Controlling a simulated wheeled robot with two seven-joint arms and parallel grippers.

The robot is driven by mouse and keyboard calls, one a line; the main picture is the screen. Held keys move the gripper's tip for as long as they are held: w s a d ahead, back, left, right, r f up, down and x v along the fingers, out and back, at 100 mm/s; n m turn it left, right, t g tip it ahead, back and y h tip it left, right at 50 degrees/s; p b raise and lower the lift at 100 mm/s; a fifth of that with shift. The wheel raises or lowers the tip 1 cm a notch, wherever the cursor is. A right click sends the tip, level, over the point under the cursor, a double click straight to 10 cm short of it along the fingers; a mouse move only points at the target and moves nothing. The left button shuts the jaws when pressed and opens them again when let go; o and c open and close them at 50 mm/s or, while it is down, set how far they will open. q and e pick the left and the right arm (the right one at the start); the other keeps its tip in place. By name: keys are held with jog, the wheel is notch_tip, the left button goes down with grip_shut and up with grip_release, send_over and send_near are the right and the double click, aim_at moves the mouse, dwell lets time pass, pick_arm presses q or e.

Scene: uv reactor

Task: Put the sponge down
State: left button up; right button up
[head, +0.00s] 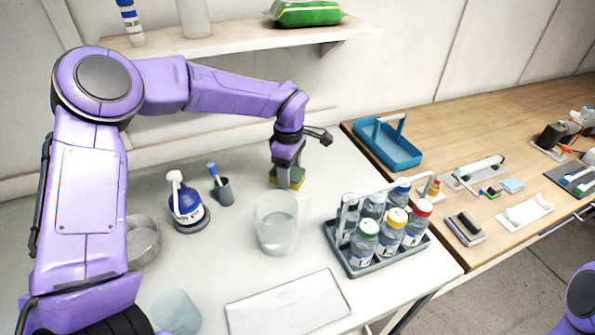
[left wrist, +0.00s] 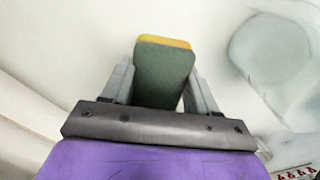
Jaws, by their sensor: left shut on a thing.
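The sponge (head: 296,183) is green with a yellow layer. My left gripper (head: 287,172) points down over the white table (head: 250,185) and is shut on the sponge, at the back of the table behind the clear pitcher. In the left wrist view the sponge (left wrist: 163,70) sits between the two fingers of the left gripper (left wrist: 155,90). Its far end shows the yellow edge. I cannot tell whether the sponge touches the table. A purple part of my right arm shows at the lower right edge of the head view, but its gripper does not show.
The clear pitcher (head: 276,225) stands just in front of the sponge. A brush holder (head: 223,192) and a blue-and-white pump bottle (head: 186,205) stand to the left. A bottle rack (head: 376,262) stands to the right. A white tray (head: 288,305) lies in front. A shelf (head: 250,42) hangs above.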

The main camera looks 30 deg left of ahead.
aim_at(298, 169)
pick_arm(q)
jog(key=f, duration=0.2)
jog(key=w+f, duration=0.1)
jog(key=f, duration=0.1)
jog(key=w+p, duration=0.1)
jog(key=w+r+p, duration=0.1)
jog(key=w, duration=0.1)
jog(key=shift+w, duration=0.15)
jog(key=shift+f+p, duration=0.55)
jog(key=shift+p, duration=0.05)
jog(key=shift+w+f, duration=0.2)
jog(key=shift+f, duration=0.25)
pick_arm(e)
jog(key=r, duration=0.3)
jog(key=shift+w, duration=0.25)
pick_arm(q)
jog(key=shift+s, duration=0.1)
jog(key=o, duration=1.2)
jog(key=shift+f, duration=0.1)
